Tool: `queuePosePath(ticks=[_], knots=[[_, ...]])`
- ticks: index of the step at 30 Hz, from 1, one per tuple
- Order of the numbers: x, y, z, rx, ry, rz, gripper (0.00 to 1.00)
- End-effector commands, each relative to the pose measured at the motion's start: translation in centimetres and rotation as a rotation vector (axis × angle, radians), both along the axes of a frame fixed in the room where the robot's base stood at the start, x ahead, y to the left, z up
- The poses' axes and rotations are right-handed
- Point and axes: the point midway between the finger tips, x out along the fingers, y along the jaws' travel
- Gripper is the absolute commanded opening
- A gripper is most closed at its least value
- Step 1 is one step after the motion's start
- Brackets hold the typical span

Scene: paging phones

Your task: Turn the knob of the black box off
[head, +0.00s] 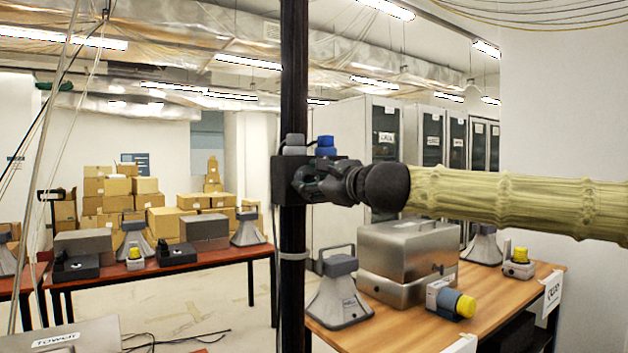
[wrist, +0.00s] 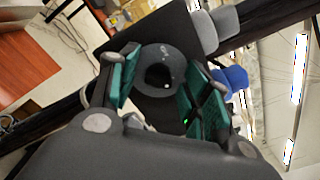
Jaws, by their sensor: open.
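The black box (head: 283,180) is fixed to a dark vertical post. Its round black knob (wrist: 160,72) shows in the wrist view between my fingers. In the head view my gripper (head: 310,184) reaches in from the right at the height of the box and hides the knob. The wrist view shows my gripper (wrist: 160,95) open, with one green-padded finger on either side of the knob. I cannot tell whether the pads touch it. The box face (wrist: 172,45) shows behind the knob, and a small green light is near the right finger.
A blue part (head: 325,146) and a grey part (head: 294,145) sit on top of the box. A wooden table (head: 410,330) with a metal case (head: 405,255) and grey phones stands below my arm. A red-brown table (head: 190,262) stands at the left.

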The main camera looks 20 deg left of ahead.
Motion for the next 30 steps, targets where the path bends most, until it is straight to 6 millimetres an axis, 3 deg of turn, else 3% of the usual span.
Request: queuePosePath(ticks=[2,9,20,30], knots=[[0.00,-0.01,-0.01,0.000,0.000,0.000,0.45],[-0.01,-0.03,-0.01,0.000,0.000,0.000,0.02],[-0.02,-0.02,-0.08,-0.027,-0.033,-0.001,0.02],[-0.11,-0.02,-0.15,-0.169,-0.216,-0.002,0.02]])
